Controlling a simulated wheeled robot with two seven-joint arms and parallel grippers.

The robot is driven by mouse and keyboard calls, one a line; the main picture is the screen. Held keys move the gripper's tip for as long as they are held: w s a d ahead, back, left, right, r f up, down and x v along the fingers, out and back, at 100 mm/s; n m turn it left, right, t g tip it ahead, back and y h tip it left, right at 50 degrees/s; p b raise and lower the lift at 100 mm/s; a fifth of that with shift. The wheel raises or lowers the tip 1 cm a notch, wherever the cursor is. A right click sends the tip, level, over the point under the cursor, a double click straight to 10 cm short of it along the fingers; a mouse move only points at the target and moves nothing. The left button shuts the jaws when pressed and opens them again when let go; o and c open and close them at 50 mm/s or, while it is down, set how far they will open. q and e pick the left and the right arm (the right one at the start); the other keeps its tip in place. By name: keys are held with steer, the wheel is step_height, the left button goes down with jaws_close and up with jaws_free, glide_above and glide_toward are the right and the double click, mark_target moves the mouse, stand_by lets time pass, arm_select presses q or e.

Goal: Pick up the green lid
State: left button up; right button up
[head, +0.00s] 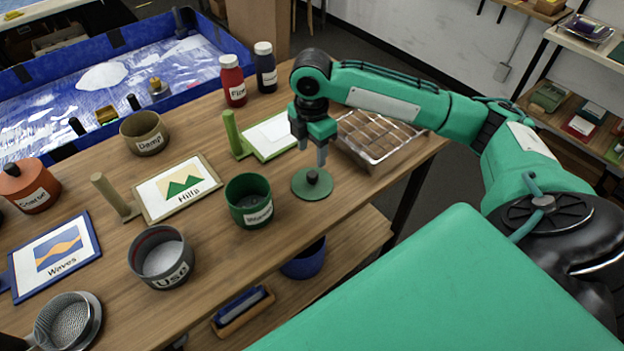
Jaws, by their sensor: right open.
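The green lid (312,187) is a flat round disc with a dark knob on top. It lies on the wooden table, right of the green pot (249,203), which is uncovered. My right gripper (313,158) points down over the lid, its fingertips apart just above or beside the knob. I cannot tell whether the fingers touch the knob. My left gripper is not in view.
A clear compartment tray (378,138) stands right of the lid, and a green framed board (268,136) lies behind it. A red bottle (233,82) and a dark bottle (265,68) stand at the back. The table's front edge (335,218) is close to the lid.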

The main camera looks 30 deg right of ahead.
mark_target(312, 174)
steer(key=shift+f, duration=1.1)
steer(key=f, duration=0.1)
steer(key=f+p, duration=0.1)
steer(key=f, duration=0.2)
steer(key=shift+s+a+f, duration=0.1)
steer(key=shift+s+f, duration=0.1)
steer(key=shift+s, duration=0.15)
steer(key=shift+f, duration=0.25)
steer(key=c, duration=1)
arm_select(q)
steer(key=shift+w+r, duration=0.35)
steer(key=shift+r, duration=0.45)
arm_select(e)
steer(key=shift+c, duration=0.3)
steer(key=shift+r, duration=0.1)
